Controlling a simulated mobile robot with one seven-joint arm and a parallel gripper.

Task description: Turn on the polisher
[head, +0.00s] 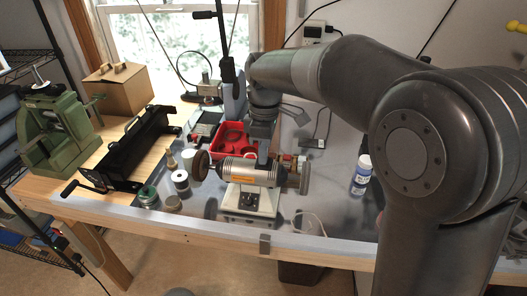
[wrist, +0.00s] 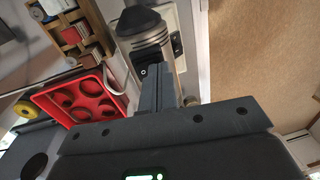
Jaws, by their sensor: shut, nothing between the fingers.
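The polisher (head: 245,172) stands on the metal-topped bench, a silver motor body with an orange label and a wheel at each end. Its pale base has a dark control (head: 249,200) on the front. In the wrist view the polisher's silver body (wrist: 146,35) is partly hidden by my fingers. My gripper (head: 263,160) is shut and empty. It points down at the back of the motor body, right of its middle. In the wrist view my gripper (wrist: 155,75) overlaps a small dark panel with a white mark; I cannot tell whether it touches the polisher.
A red tray (head: 232,138) lies behind the polisher. Several small jars, one a white container (head: 181,181), stand to its left. A blue-and-white bottle (head: 361,175) stands to the right. A black long tool (head: 130,152) and a green machine (head: 55,130) are further left.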

